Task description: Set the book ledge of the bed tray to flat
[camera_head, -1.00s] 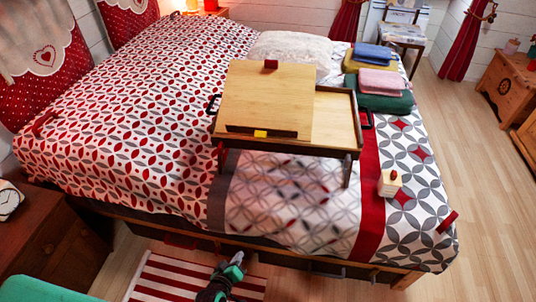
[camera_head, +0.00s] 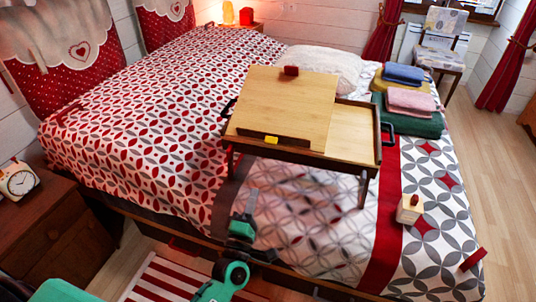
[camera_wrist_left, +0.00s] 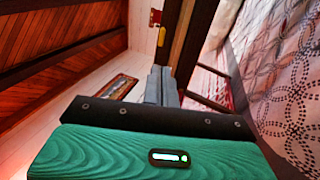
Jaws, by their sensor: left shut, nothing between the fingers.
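The wooden bed tray (camera_head: 353,136) stands on its legs on the bed. Its light panel (camera_head: 285,100) has a red knob (camera_head: 291,71) at the far edge. The dark book ledge (camera_head: 250,134) runs along the panel's near edge with a yellow tab (camera_head: 271,140) at its middle. I cannot tell the ledge's angle for sure. My left gripper (camera_head: 250,190) is shut and empty, below and in front of the tray, apart from the ledge. In the left wrist view, the shut fingers (camera_wrist_left: 160,82) point toward the dark tray edge and yellow tab (camera_wrist_left: 161,36). My right gripper is out of view.
Folded towels (camera_head: 408,124) and a pillow (camera_head: 325,65) lie behind and right of the tray. A small wooden block with a red top (camera_head: 409,210) sits on the bed at right. A nightstand (camera_head: 55,225) with a clock (camera_head: 18,181) stands at left.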

